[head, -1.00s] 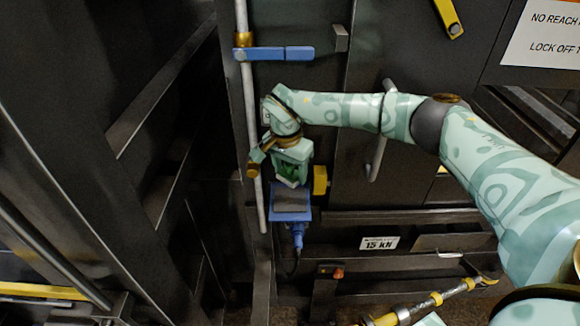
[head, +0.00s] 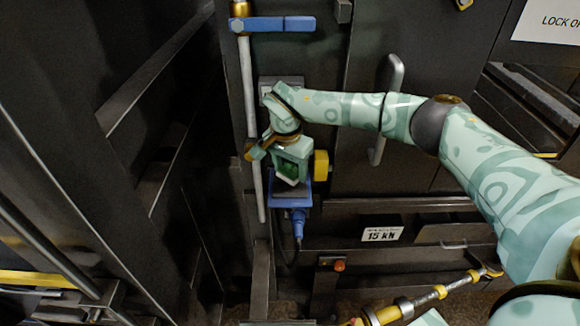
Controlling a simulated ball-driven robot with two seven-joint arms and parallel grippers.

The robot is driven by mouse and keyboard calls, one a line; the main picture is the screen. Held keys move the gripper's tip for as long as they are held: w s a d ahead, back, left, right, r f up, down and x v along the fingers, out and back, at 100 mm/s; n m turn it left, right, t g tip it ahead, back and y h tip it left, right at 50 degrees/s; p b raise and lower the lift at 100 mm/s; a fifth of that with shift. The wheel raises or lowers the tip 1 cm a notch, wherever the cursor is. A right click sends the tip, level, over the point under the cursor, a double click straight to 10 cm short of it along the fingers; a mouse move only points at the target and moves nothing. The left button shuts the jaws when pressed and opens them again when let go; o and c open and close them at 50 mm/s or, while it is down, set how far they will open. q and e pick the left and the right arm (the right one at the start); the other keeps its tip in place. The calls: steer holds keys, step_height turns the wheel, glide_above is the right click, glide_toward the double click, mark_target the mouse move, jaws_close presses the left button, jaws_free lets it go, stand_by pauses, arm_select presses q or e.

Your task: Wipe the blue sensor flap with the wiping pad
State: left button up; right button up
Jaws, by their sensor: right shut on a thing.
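My right gripper (head: 290,172) reaches in from the right and points down in front of the dark panel. It is shut on a small green thing (head: 287,168), probably the wiping pad, mostly hidden between the fingers. The blue sensor flap (head: 297,191) is directly below the fingertips and partly covered by them. I cannot tell whether the pad touches the flap. My left gripper is not in view.
A blue plug (head: 298,220) with a dark cable hangs below the flap. A yellow block (head: 321,164) sits close right of the gripper. A grey vertical rod (head: 249,100) with a blue lever (head: 283,24) stands at left. A grey handle (head: 388,105) is farther right.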

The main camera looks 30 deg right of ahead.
steer(key=shift+f+b, duration=0.5)
steer(key=shift+f, duration=0.5)
steer(key=shift+a, duration=0.1)
